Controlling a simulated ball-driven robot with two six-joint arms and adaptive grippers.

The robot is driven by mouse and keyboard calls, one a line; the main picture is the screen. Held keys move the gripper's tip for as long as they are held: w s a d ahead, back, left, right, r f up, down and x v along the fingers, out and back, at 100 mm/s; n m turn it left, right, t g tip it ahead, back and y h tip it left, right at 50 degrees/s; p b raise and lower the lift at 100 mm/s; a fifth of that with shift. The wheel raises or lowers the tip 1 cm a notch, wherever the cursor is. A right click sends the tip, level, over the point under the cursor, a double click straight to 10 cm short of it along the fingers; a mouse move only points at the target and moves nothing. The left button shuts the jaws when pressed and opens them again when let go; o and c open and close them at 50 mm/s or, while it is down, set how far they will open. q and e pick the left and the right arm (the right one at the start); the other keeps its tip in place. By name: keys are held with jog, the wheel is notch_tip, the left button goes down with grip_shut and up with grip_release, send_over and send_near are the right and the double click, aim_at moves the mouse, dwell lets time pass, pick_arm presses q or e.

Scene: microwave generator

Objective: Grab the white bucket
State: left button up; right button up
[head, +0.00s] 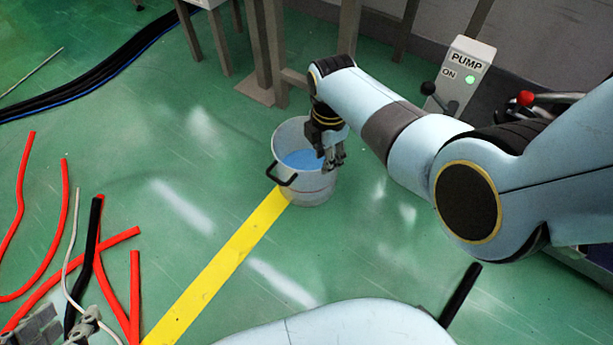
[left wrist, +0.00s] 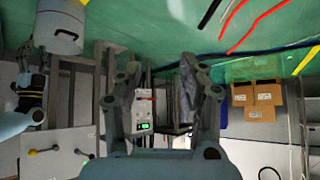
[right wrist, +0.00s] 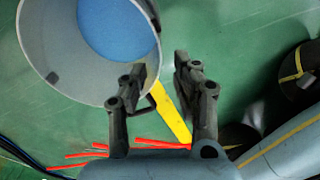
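The white bucket (head: 312,190) stands upright on the green floor with blue contents inside and a dark handle (head: 282,174) on its near side. My right gripper (head: 335,158) is over the right part of the bucket. In the right wrist view the bucket (right wrist: 40,50) fills the upper left. There the open fingers (right wrist: 158,62) appear on either side of its rim, one over the bucket and one outside. Whether they touch it cannot be told. My left gripper (head: 65,328) is low at the left, far from the bucket, open and empty in its wrist view (left wrist: 160,72). The bucket (left wrist: 60,30) also shows there.
Red hoses (head: 66,215) and dark cables (head: 90,80) lie on the floor at the left. A yellow line (head: 220,262) runs to the bucket. Metal legs (head: 262,50) stand behind the bucket.

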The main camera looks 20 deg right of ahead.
aim_at(325, 176)
notch_tip(325, 176, down, 4)
jog(key=shift+r+b, duration=0.15)
jog(key=shift+b, duration=0.9)
pick_arm(q)
jog(key=w+d+r+m+t+h+b, duration=0.1)
jog(key=w+r+t+h, duration=0.1)
jog(key=r+t, duration=0.3)
jog(key=w+d+r+m+t+h+b, duration=0.1)
jog(key=w+r+t, duration=0.3)
jog(key=r, duration=0.7)
jog(key=w+d+r+m+t+h+b, duration=0.1)
jog(key=w+r+m+t+h+b, duration=0.1)
jog(key=r+t, duration=0.5)
notch_tip(325, 176, up, 2)
jog(key=shift+w+d+r+h+b, duration=0.1)
jog(key=shift+w+d+h+b, duration=0.25)
jog(key=shift+w, duration=0.2)
pick_arm(e)
jog(key=f, duration=0.5)
jog(key=shift+d, duration=0.2)
jog(key=shift+c, duration=0.2)
grip_shut()
